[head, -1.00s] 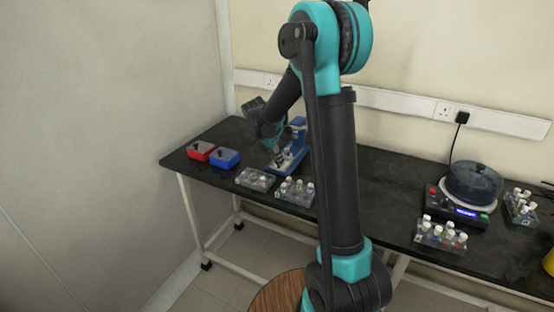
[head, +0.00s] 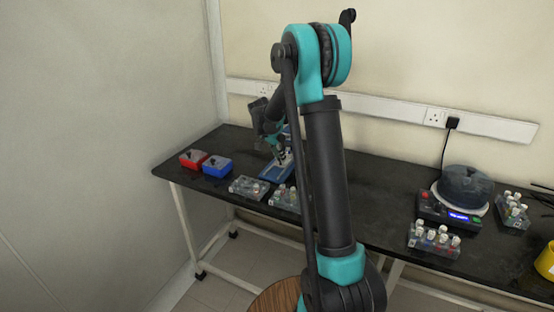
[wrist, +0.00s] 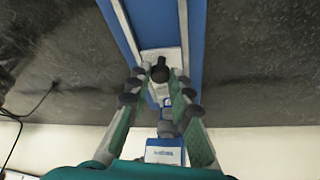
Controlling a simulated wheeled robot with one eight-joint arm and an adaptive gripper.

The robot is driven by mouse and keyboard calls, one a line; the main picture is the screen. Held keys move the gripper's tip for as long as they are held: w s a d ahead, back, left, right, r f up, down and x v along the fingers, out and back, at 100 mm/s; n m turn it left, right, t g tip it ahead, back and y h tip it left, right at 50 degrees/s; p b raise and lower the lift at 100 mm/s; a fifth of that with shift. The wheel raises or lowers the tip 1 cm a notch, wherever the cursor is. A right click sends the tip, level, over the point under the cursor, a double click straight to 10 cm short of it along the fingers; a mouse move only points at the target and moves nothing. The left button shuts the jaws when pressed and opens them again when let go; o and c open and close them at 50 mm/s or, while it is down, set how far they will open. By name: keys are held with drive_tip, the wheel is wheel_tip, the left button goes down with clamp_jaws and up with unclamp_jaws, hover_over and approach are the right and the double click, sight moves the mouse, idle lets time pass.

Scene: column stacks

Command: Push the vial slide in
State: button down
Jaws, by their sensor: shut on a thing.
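The blue device (head: 272,172) stands on the black bench in the head view, partly hidden by my arm. In the wrist view its blue rails (wrist: 202,30) run away from me along a pale track. The vial slide (wrist: 160,88) is a whitish part on this track with a dark, round-topped piece on it. My gripper (wrist: 160,76) is shut on the vial slide, with a finger on each side of it. In the head view my gripper (head: 283,157) is low over the device. The exact finger contact is hard to make out.
A red box (head: 193,158) and a blue box (head: 217,166) stand left of the device. Clear racks (head: 249,188) with vials (head: 285,196) stand in front of it. A centrifuge (head: 462,192) and more racks (head: 433,241) are at the right. The bench middle is clear.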

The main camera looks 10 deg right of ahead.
drive_tip(key=shift+w+r, duration=0.1)
drive_tip(key=shift+w, duration=0.1)
drive_tip(key=c, duration=1.4)
unclamp_jaws()
drive_tip(key=shift+d, duration=0.1)
drive_tip(key=shift+o, duration=0.2)
drive_tip(key=v, duration=1.2)
drive_tip(key=shift+s, duration=0.15)
